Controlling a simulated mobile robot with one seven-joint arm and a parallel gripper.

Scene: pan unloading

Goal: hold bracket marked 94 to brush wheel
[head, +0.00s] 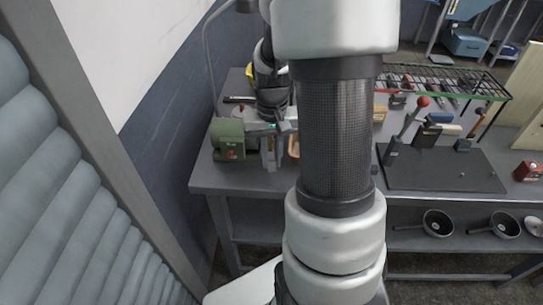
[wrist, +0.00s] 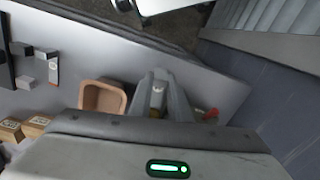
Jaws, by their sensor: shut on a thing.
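The green motor housing (head: 230,140), with a red knob on its front, stands at the left end of the grey bench. The brush wheel itself cannot be made out; my gripper and arm cover the area right of the housing. My gripper (head: 273,150) points down just right of the housing, close to it. In the wrist view my gripper (wrist: 165,82) is shut on a small light-grey piece (wrist: 157,97), probably the bracket. Its number cannot be read. Whether it touches the wheel cannot be told.
A tan open bin (wrist: 103,97) stands close beside my gripper. A dark board (head: 440,172) with a red-knobbed lever lies to the right. A wire rack (head: 450,80) stands behind. Black pans (head: 437,222) sit on the lower shelf. A wall borders the bench's left side.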

